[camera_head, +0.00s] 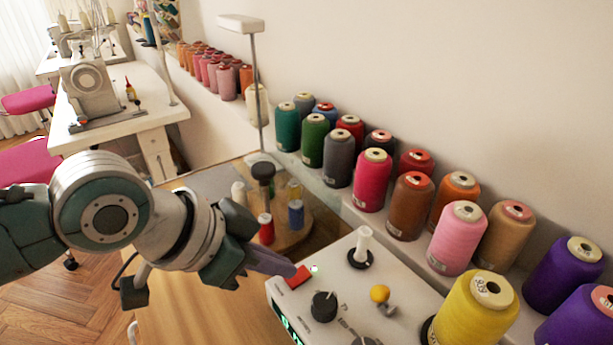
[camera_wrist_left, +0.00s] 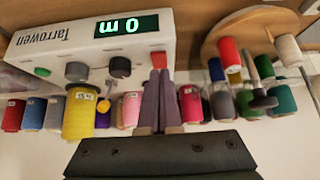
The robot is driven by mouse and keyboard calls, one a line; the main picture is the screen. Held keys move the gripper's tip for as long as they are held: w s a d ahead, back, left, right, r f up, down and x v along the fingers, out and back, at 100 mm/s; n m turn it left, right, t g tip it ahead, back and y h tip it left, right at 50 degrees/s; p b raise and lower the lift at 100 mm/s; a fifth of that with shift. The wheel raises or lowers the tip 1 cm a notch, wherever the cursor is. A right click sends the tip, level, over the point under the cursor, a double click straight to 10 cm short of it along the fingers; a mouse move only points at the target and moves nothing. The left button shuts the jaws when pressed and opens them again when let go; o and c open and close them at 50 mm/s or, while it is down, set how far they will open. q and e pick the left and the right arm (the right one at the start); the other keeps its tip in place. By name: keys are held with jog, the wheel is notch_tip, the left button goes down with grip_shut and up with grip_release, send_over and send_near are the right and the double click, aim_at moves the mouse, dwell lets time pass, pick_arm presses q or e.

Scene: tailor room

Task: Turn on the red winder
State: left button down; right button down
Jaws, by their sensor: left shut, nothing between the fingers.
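The winder (camera_head: 345,290) is a white-grey box at the lower middle of the head view, with knobs and a spindle on top. In the left wrist view the winder (camera_wrist_left: 85,55) appears upside down, with a green display (camera_wrist_left: 127,25) reading "0 m". A red switch (camera_head: 299,277) sits at its near left corner; it also shows in the left wrist view (camera_wrist_left: 158,61). My left gripper (camera_head: 287,269) is shut and empty, its fingertips right at the red switch. I cannot tell whether they touch it. In the wrist view the fingers (camera_wrist_left: 159,76) point at the switch. My right gripper is not in view.
A yellow thread cone (camera_head: 475,313) stands at the winder's right. Several coloured cones line the ledge behind. A round wooden stand (camera_head: 290,238) with small spools is just behind my left gripper. The wooden table (camera_head: 200,310) is clear in front.

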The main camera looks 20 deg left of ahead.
aim_at(277, 291)
pick_arm(q)
jog(key=p+v, duration=0.5)
jog(key=v, duration=0.8)
jog(key=shift+a+f, duration=0.2)
jog(key=shift+f, duration=0.05)
jog(key=shift+s, duration=0.15)
